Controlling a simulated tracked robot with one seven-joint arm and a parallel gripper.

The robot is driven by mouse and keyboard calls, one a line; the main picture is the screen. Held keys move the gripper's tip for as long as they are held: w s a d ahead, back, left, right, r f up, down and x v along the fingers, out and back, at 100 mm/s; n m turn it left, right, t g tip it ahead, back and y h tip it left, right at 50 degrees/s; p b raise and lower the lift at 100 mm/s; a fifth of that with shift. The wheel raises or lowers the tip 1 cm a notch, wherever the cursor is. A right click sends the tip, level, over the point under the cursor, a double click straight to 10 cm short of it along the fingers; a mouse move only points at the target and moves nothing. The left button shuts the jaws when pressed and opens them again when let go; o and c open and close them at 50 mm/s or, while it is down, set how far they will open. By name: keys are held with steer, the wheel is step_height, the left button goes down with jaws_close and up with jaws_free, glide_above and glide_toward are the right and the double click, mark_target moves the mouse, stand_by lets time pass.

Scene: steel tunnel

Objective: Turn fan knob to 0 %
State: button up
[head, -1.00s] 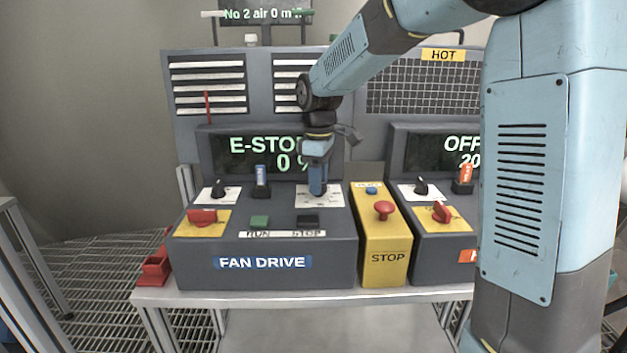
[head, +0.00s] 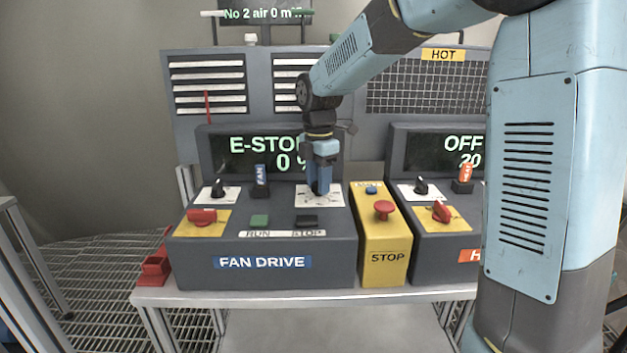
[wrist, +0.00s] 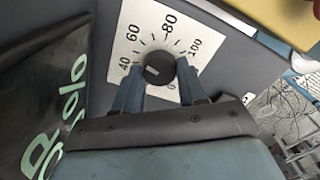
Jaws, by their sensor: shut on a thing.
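The fan knob (wrist: 160,69) is a round black dial on a white scale plate (wrist: 125,45) marked 40, 60, 80 and 100 in the wrist view. A pale mark shows on the knob's top, left of its middle. The display (head: 262,153) behind reads E-STOP and 0 %, partly covered by my arm.
On the same box are a red switch (head: 202,216), a small black selector (head: 219,190), a green RUN button (head: 259,221) and a black STOP button (head: 307,221). A yellow box (head: 383,255) with a red stop button (head: 384,210) stands close on the right.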

steer(key=shift+w+r+n, duration=0.1)
steer(key=shift+w+n, duration=0.05)
steer(key=shift+n, duration=0.95)
steer(key=o, duration=1.1)
steer(key=shift+c, duration=0.2)
step_height(320, 180, up, 14)
steer(key=shift+f, duration=0.25)
steer(key=shift+d, duration=0.1)
